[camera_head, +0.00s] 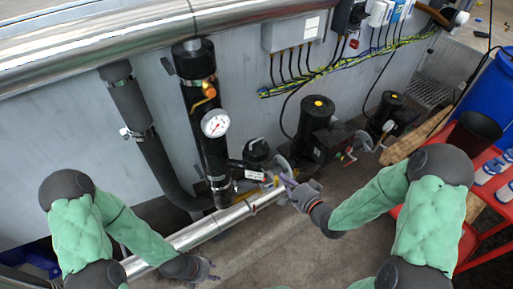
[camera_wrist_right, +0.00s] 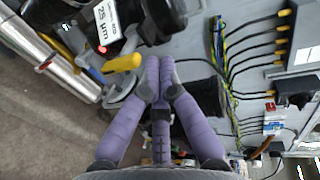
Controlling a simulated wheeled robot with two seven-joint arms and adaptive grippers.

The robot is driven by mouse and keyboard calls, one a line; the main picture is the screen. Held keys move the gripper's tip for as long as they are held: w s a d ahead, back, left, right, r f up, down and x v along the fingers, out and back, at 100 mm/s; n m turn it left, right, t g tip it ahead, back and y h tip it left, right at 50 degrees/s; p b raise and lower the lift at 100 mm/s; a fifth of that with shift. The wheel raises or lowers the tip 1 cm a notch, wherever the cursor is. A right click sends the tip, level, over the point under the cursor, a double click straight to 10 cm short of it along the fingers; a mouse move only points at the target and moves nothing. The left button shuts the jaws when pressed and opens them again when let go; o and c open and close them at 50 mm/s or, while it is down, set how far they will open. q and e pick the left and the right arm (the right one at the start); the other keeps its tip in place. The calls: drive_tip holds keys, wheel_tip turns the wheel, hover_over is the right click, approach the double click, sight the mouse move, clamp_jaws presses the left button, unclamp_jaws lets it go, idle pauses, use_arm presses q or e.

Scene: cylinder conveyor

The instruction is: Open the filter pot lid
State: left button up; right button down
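A short black pot (camera_head: 257,152) sits low on the pipework beside the gauge column. It has a white label on its side, which reads 25 µm in the right wrist view (camera_wrist_right: 107,18). A grey disc-like part (camera_wrist_right: 120,88) lies at its side, and I cannot tell whether it is the lid. My right gripper (camera_head: 288,182) is close to this pot. Its purple fingers (camera_wrist_right: 158,70) are drawn together beside the yellow handle (camera_wrist_right: 122,63), with nothing clearly between them. My left gripper (camera_head: 210,270) hangs low over the floor, away from the pot; its finger opening is too small to judge.
A black column with a pressure gauge (camera_head: 215,123) and an orange valve handle (camera_head: 209,91) stands left of the pot. A silver pipe (camera_head: 190,235) runs along the floor. Black pumps (camera_head: 318,125) stand right. A red table (camera_head: 478,215) is at far right.

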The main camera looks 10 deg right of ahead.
sight(263, 152)
drive_tip(key=shift+m+t+y, duration=0.3)
drive_tip(key=shift+t, duration=0.2)
drive_tip(key=w+a, duration=0.1)
drive_tip(key=w, duration=0.3)
drive_tip(key=w+a+r+b, duration=0.1)
drive_tip(key=w+a, duration=0.1)
drive_tip(key=w, duration=0.2)
drive_tip(key=w+a+r, duration=0.1)
drive_tip(key=w, duration=0.3)
drive_tip(key=shift+a+r+b, duration=0.1)
drive_tip(key=shift+a+b, duration=0.1)
drive_tip(key=shift+b, duration=0.1)
use_arm(q)
drive_tip(key=shift+w+a+f, duration=0.1)
drive_tip(key=shift+a+f, duration=0.1)
drive_tip(key=shift+f, duration=0.2)
drive_tip(key=shift+w+a+f, duration=0.1)
drive_tip(key=shift+a+f, duration=0.05)
drive_tip(key=shift+f, duration=0.25)
use_arm(e)
drive_tip(key=shift+w+a+r, duration=0.1)
drive_tip(key=shift+w+a, duration=0.05)
drive_tip(key=shift+w, duration=0.45)
use_arm(q)
drive_tip(key=shift+r, duration=0.15)
use_arm(e)
drive_tip(key=shift+r, duration=0.1)
